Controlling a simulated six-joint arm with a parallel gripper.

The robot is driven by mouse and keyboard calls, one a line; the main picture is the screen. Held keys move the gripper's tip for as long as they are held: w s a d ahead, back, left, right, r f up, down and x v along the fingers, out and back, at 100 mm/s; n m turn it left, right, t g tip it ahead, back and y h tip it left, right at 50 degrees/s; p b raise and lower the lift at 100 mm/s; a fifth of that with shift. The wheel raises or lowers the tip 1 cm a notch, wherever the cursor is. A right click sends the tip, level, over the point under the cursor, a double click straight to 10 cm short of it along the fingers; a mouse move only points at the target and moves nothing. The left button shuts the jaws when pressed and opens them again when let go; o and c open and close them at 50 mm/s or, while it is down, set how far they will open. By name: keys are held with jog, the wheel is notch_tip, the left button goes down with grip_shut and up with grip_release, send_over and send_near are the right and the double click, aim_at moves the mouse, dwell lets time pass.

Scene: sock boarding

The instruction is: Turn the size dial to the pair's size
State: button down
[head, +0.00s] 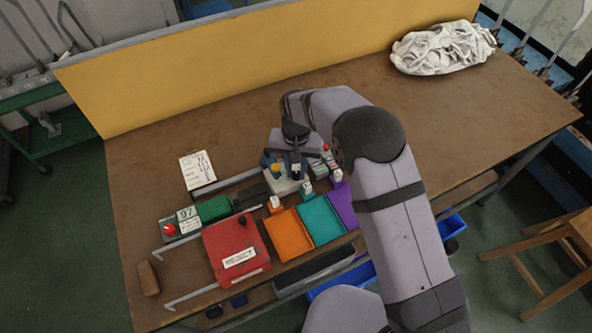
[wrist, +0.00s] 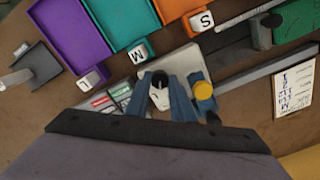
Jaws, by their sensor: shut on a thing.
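My gripper (head: 293,169) points down over a pale grey box (head: 282,186) behind the coloured trays. In the wrist view its two blue fingers (wrist: 163,99) are closed on a white knob with a black tip (wrist: 159,92), which looks like the size dial. The fingers cover its sides, and I cannot read its setting or any scale. White tags marked S (wrist: 201,20), M (wrist: 137,52) and L (wrist: 91,78) stand at the trays. No pair of socks can be made out clearly.
Orange (head: 289,239), teal (head: 321,221) and purple (head: 345,207) trays lie in front of the box. A red REJECT bin (head: 232,236), green block (head: 214,209), counter reading 97 (head: 187,214) and written card (head: 197,171) are left. A white bundle (head: 443,48) lies far right.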

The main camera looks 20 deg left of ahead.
aim_at(297, 173)
jog(key=n+b, duration=0.1)
jog(key=n, duration=0.5)
jog(key=shift+n, duration=0.3)
jog(key=n, duration=0.6)
jog(key=shift+w+n+b, duration=0.1)
jog(key=shift+n+b, duration=0.2)
jog(key=shift+b, duration=0.1)
jog(key=c, duration=1.5)
grip_release()
jog(key=shift+c, duration=0.2)
jog(key=shift+r, duration=0.1)
jog(key=shift+r+b, duration=1.1)
jog(key=shift+r, duration=2.5)
